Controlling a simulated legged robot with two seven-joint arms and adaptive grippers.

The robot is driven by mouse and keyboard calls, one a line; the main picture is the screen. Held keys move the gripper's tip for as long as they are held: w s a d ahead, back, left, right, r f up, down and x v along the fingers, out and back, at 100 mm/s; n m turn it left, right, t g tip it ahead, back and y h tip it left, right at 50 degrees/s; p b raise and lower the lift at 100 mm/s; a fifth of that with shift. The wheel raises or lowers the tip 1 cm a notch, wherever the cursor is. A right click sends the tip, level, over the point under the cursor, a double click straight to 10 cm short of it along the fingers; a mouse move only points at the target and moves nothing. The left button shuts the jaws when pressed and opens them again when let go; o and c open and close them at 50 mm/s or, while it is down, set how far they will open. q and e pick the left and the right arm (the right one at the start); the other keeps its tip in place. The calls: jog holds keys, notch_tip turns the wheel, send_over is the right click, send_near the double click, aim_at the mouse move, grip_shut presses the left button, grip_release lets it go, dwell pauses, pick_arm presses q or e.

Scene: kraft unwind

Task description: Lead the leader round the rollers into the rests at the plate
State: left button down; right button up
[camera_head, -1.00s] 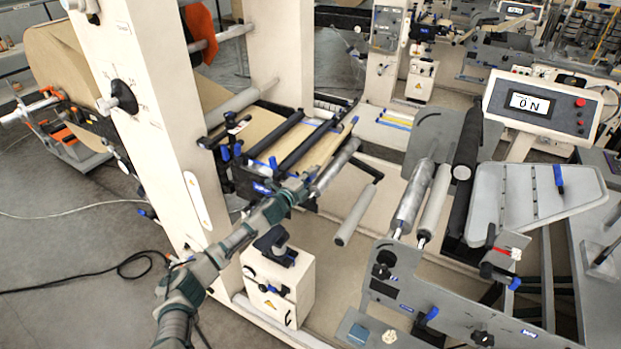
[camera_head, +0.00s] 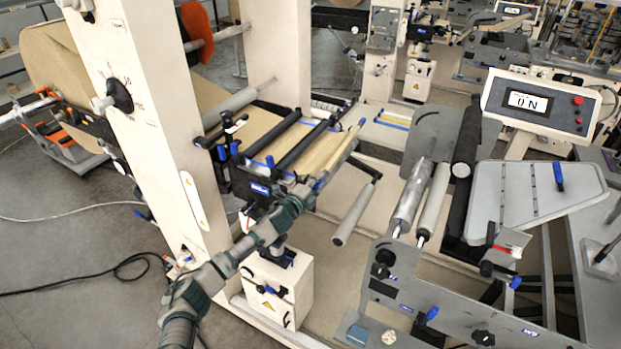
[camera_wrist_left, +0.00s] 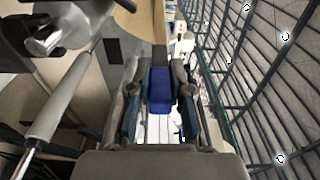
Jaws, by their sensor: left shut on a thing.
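The leader is the tan end of the brown web (camera_head: 318,150), with a pale strip along its edge and a blue end piece (camera_head: 362,122) at the far corner. My left gripper (camera_head: 318,184) is at the near end of that strip. In the left wrist view its fingers are shut on a blue block (camera_wrist_left: 160,88), the strip's near end (camera_wrist_left: 159,28). A grey roller (camera_head: 352,215), a metal roller (camera_head: 411,197), a pale roller (camera_head: 434,200) and a black roller (camera_head: 466,142) are to the right. The grey plate (camera_head: 515,190) lies beyond them. My right gripper is out of view.
A cream upright (camera_head: 150,130) stands close left of my left arm. A cream box (camera_head: 277,290) stands below the arm. A grey side frame (camera_head: 450,300) with knobs borders the rollers in front. An operator panel (camera_head: 540,103) stands behind the plate.

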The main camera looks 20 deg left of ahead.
pick_arm(q)
jog(key=shift+s+d+f, duration=0.1)
jog(key=shift+d+f, duration=0.05)
jog(key=shift+d, duration=0.45)
jog(key=shift+d+f, duration=0.1)
jog(key=shift+d, duration=0.45)
jog(key=shift+a, duration=0.1)
jog(key=shift+a+f+m+h, duration=0.1)
jog(key=shift+a+m+h, duration=0.2)
jog(key=shift+a, duration=0.1)
